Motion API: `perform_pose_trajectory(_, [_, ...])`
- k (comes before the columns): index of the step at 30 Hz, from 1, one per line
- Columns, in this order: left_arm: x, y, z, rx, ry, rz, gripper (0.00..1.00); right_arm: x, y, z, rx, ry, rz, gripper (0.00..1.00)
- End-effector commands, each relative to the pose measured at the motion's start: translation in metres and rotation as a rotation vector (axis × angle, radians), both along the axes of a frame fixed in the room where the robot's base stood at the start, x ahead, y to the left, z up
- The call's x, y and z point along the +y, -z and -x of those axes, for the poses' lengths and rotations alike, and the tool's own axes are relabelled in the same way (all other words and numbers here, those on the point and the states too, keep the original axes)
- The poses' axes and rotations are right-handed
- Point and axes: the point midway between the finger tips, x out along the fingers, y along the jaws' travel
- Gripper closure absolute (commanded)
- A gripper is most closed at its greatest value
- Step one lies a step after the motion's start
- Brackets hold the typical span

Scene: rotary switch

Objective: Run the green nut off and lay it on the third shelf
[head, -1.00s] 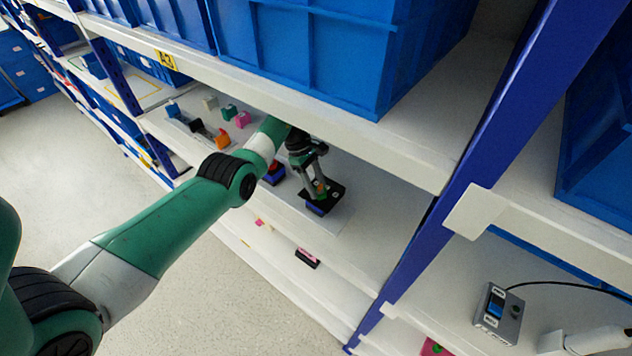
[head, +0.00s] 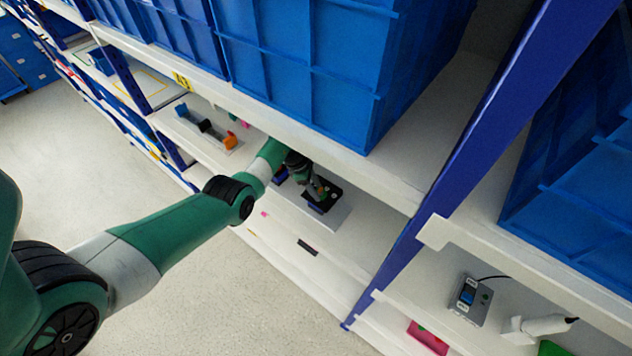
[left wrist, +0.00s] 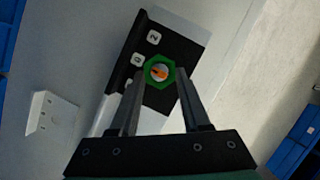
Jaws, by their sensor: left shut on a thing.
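The green nut (left wrist: 150,80) is a hexagonal ring around an orange-tipped post (left wrist: 159,72) on a black-topped block (left wrist: 178,40) with white letter tiles. My left gripper (left wrist: 161,76) has its two fingers on opposite sides of the nut and is shut on it. In the head view my left gripper (head: 317,190) reaches down to the black-topped block (head: 327,197), which sits on a shelf under the blue bins. The nut is too small to make out there. My right gripper is not in view.
Large blue bins (head: 300,65) stand on the shelf above, close over my arm. A blue rack post (head: 465,165) rises to the right. Orange and blue parts (head: 230,140) stand farther left on the shelf. A grey switch box (head: 470,300) sits at the lower right.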

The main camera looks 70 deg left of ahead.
Motion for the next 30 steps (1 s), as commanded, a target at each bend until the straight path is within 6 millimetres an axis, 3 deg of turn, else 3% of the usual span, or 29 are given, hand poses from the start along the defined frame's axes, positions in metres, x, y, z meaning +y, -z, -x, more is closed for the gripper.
perform_pose_trajectory(1, [-0.001, -0.005, 0.0, -0.001, -0.03, -0.002, 1.0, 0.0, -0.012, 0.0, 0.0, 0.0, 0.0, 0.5])
perform_pose_trajectory(16, [-0.006, -0.006, 0.003, -0.001, -0.431, -0.002, 1.0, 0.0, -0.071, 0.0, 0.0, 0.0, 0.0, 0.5])
perform_pose_trajectory(27, [-0.006, 0.0, 0.003, -0.003, -0.537, -0.003, 1.0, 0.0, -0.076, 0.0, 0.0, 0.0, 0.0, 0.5])
perform_pose_trajectory(28, [-0.006, 0.0, 0.003, -0.003, -0.536, -0.003, 0.49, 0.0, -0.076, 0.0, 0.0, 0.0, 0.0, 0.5])
perform_pose_trajectory(30, [-0.006, 0.0, 0.003, -0.003, -0.536, -0.003, 0.37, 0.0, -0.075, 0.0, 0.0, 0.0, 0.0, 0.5])
